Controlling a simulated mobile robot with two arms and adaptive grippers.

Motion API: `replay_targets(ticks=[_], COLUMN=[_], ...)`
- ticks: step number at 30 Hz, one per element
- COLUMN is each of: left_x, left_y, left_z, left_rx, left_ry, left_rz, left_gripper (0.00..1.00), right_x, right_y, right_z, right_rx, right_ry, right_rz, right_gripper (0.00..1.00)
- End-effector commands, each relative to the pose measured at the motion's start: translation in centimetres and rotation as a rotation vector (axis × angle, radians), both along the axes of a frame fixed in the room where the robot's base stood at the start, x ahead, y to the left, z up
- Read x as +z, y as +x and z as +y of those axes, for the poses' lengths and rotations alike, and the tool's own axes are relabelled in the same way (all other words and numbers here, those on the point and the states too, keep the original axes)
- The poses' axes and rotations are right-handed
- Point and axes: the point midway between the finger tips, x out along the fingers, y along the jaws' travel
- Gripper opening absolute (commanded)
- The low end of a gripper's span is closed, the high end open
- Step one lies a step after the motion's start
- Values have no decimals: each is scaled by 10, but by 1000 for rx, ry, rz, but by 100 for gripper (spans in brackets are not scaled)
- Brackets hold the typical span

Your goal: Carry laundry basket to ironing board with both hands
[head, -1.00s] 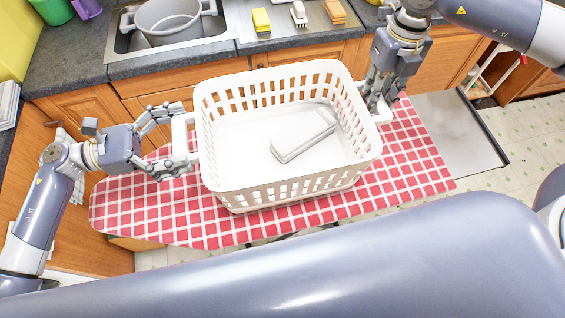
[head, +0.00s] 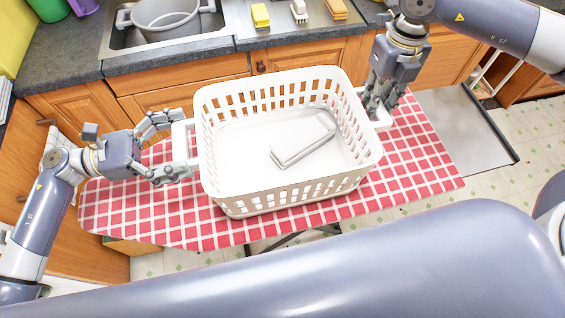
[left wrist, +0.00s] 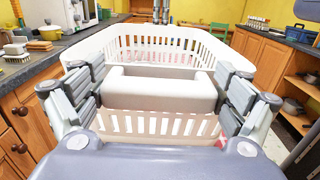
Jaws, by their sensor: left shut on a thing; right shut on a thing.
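The white laundry basket (head: 285,195) is over the red-and-white checked ironing board (head: 420,165) in the head view. A folded whitish cloth (head: 303,142) lies inside it. My left gripper (head: 172,148) is shut on the basket's left handle, and the left wrist view shows the fingers on both sides of that handle (left wrist: 160,90). My right gripper (head: 372,105) is shut on the basket's right handle at the far right. The basket looks about level. I cannot tell whether its bottom touches the board.
Behind the board is a kitchen counter (head: 75,68) with a sink holding a grey pot (head: 165,18). Sponges and a brush (head: 299,11) lie by the sink. Wooden cabinets (head: 180,95) stand close behind the board. Tiled floor (head: 530,135) shows at the right.

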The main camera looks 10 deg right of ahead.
Motion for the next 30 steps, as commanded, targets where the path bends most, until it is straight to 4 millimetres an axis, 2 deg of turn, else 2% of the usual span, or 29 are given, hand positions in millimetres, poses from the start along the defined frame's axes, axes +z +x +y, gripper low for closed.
replay_targets(ticks=[1, 2, 3, 4, 14, 17, 20, 30], left_x=[-4, -3, -2, -2, -2, -2, -3, -3], left_y=[-1, -1, -1, -1, 0, 0, 1, 0], left_z=[-2, -2, -1, -1, 0, 6, 20, 91], left_rx=[-4, -4, -4, -3, -1, 1, 2, 2], left_ry=[-4, -2, -2, -2, 0, 1, 3, 2], left_rz=[-1, 0, 0, 0, 0, 1, 1, 1], left_gripper=[48, 96, 100, 100, 100, 100, 100, 100], right_x=[-4, -3, -2, -2, -2, -2, -2, -2], right_y=[1, 0, 0, 0, 0, 0, 0, 0], right_z=[3, 3, 3, 3, 1, 1, 1, 0], right_rx=[4, 4, 4, 3, 1, 1, 1, 0], right_ry=[7, 7, 6, 6, 3, 2, 2, 1], right_rz=[-3, -2, -2, -1, 0, 0, 0, 0], right_gripper=[0, 28, 37, 43, 43, 43, 43, 43])
